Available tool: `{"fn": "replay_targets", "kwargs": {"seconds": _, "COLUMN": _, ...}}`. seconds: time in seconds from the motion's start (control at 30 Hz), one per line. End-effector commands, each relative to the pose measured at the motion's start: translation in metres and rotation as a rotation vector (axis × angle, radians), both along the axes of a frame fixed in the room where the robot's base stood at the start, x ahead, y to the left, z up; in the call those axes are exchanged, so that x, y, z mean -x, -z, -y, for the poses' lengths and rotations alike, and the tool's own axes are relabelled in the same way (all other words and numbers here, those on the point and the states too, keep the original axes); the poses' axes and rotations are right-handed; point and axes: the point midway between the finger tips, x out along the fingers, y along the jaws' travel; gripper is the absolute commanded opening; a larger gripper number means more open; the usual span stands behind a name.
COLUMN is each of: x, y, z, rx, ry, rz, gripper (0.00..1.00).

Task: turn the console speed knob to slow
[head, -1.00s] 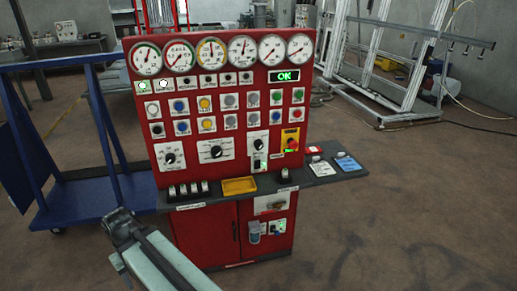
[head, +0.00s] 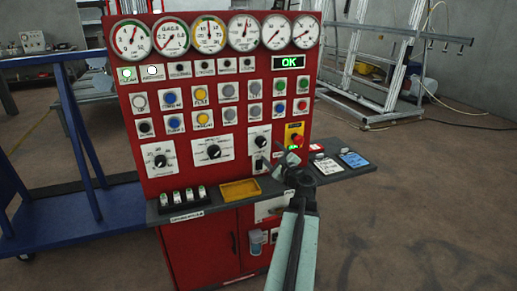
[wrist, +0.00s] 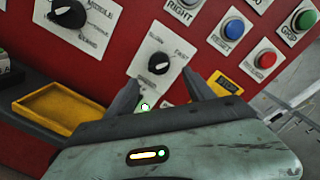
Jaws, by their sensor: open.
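The console (head: 150,95) is a red upright panel. The speed knob (wrist: 158,65) is a small black knob on a white plate with small labels that seem to read slow and fast, in the wrist view. In the head view the knob (head: 260,142) sits on the right-hand white plate of the lower row. Its pointer setting is too small to read surely. My gripper (head: 272,154) is open in front of that plate, at its lower right. In the wrist view my two fingers (wrist: 160,82) stand apart below and on both sides of the knob, with nothing between them.
A larger knob (wrist: 68,13) is left of the plate. A red emergency button (head: 296,140) on yellow is close at the right. A grey shelf (head: 330,173) with a yellow tray (head: 240,190) juts out below. A blue cart (head: 85,220) stands left.

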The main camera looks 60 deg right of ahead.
Motion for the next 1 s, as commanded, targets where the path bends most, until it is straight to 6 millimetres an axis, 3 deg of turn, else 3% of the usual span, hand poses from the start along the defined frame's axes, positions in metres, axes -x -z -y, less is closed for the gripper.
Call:
{"fn": "replay_targets", "kwargs": {"seconds": 0.27, "x": -0.013, "y": -0.001, "z": 0.010, "rx": 0.001, "ry": -0.001, "rz": -0.001, "gripper": 0.62}}
{"fn": "replay_targets", "kwargs": {"seconds": 0.6, "x": -0.063, "y": 0.000, "z": 0.041, "rx": 0.001, "ry": -0.002, "rz": -0.002, "gripper": 0.62}}
{"fn": "replay_targets", "kwargs": {"seconds": 0.87, "x": -0.066, "y": 0.000, "z": 0.042, "rx": 0.001, "ry": -0.001, "rz": -0.002, "gripper": 0.62}}
{"fn": "replay_targets", "kwargs": {"seconds": 1.0, "x": -0.066, "y": 0.000, "z": 0.042, "rx": 0.001, "ry": -0.001, "rz": -0.002, "gripper": 0.29}}
